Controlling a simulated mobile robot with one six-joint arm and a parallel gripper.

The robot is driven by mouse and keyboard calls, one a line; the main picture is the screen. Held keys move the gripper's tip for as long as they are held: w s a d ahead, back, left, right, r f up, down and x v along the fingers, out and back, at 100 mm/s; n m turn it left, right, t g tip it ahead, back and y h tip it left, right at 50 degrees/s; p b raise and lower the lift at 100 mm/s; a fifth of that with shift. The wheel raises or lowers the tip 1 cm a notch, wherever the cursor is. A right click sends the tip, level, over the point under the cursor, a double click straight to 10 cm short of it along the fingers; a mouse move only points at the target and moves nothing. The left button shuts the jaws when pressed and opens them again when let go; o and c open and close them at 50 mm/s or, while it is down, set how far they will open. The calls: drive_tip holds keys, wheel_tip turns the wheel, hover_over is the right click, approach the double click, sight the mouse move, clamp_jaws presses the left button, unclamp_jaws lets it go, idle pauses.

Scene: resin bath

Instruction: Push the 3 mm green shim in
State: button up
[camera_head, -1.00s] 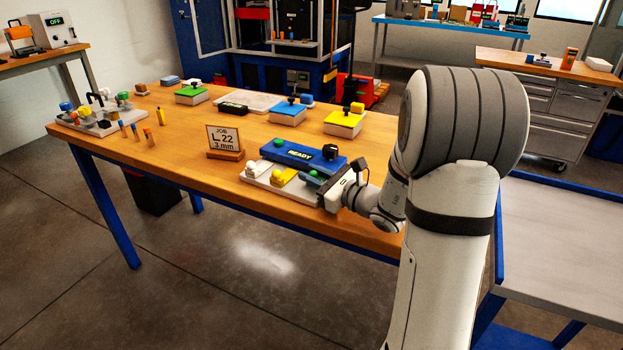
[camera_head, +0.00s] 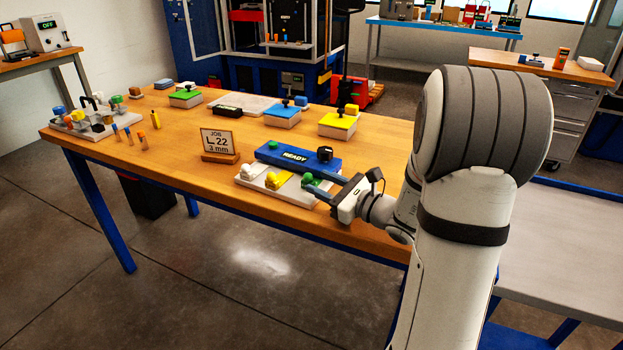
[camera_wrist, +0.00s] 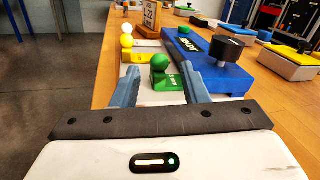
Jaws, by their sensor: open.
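The green shim (camera_wrist: 161,78), with a round green knob, lies on the white base plate beside the blue READY block (camera_wrist: 199,57). In the head view its knob (camera_head: 307,179) shows at the near right end of the row. My gripper (camera_wrist: 163,70) is open, with one blue-grey finger on each side of the green shim; I cannot tell whether either touches it. In the head view my gripper (camera_head: 322,187) reaches in from the right, low over the plate. The blue READY block (camera_head: 290,157) carries a black knob (camera_head: 325,154). The shim's far end is hidden behind its knob.
A yellow shim (camera_head: 273,180) and a white one (camera_head: 247,169) sit farther left on the plate (camera_head: 288,195). A job sign reading 22, 3 mm (camera_head: 218,144) stands behind left. Colour-topped boxes, including a yellow one (camera_head: 338,123), stand farther back. The front-left tabletop is clear.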

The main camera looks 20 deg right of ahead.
drive_tip(key=shift+v, duration=1.6)
drive_tip(key=shift+a, duration=0.1)
drive_tip(key=s+a+r+n+g+p, duration=0.2)
drive_tip(key=s+a+n+g+p, duration=0.2)
drive_tip(key=s+a+n+g, duration=0.25)
drive_tip(key=s+a+r+n+g+p, duration=0.3)
drive_tip(key=s+a+n+g, duration=0.3)
drive_tip(key=s+a+n, duration=0.2)
drive_tip(key=s+d+r+n+h+p, duration=0.6)
drive_tip(key=n+h, duration=0.4)
drive_tip(key=n, duration=0.2)
drive_tip(key=shift+s+d+r+p, duration=0.15)
drive_tip(key=shift+s+d+p, duration=0.15)
drive_tip(key=shift+s+d, duration=0.35)
drive_tip(key=shift+s+a, duration=0.15)
drive_tip(key=shift+a, duration=0.05)
